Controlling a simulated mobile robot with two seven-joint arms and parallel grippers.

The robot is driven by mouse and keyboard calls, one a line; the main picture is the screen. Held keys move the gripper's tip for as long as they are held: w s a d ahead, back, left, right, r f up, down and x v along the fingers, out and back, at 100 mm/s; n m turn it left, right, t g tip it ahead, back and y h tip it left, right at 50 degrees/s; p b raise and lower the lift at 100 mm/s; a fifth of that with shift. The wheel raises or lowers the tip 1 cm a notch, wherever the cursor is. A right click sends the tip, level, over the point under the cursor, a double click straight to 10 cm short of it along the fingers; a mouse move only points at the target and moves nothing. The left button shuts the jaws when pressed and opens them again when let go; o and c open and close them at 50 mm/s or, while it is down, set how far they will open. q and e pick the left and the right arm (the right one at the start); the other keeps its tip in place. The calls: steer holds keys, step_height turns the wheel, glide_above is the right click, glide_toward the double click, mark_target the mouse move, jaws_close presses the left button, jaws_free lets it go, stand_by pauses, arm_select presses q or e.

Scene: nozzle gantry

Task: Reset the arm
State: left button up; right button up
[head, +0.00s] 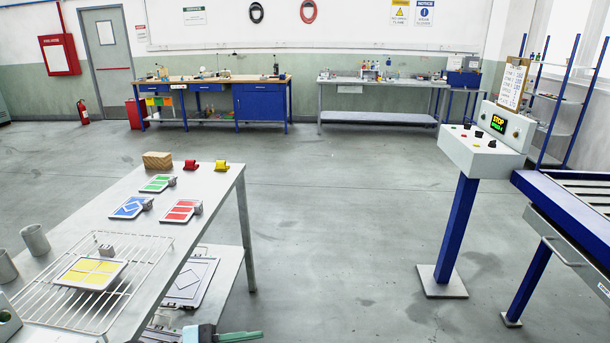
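Neither of my grippers can be made out in the head view. A grey and teal part (200,334) is cut off at the bottom edge beside the near table, and I cannot tell what it belongs to. A control console (484,152) on a blue post stands at the right. No separate arm shows that I can identify.
A metal table (215,195) at the left holds coloured plates, a wire rack (140,262), red and yellow pieces, a brown block (157,160) and grey cups. A blue-framed conveyor (570,208) stands at the right. Open floor (340,220) lies between. Workbenches line the back wall.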

arm_select(q)
steer(key=s+a+f+n+t+y, duration=0.4)
steer(key=f+n+t+y, duration=0.2)
steer(key=f+n, duration=0.25)
steer(key=s+a+f+n+t+y, duration=0.4)
steer(key=f+n+t+y, duration=0.25)
steer(key=n, duration=0.35)
steer(key=s+a+f+n+g+y, duration=0.1)
steer(key=s+f+g+y, duration=0.1)
steer(key=s+f, duration=0.3)
steer(key=s+a+f+n+g+y+p, duration=0.1)
steer(key=s+f+g, duration=0.3)
steer(key=s, duration=0.7)
step_height(320, 180, down, 3)
steer(key=shift+s+a+r+g+y, duration=0.25)
steer(key=shift+s+g+y, duration=0.1)
steer(key=shift+s+y, duration=0.1)
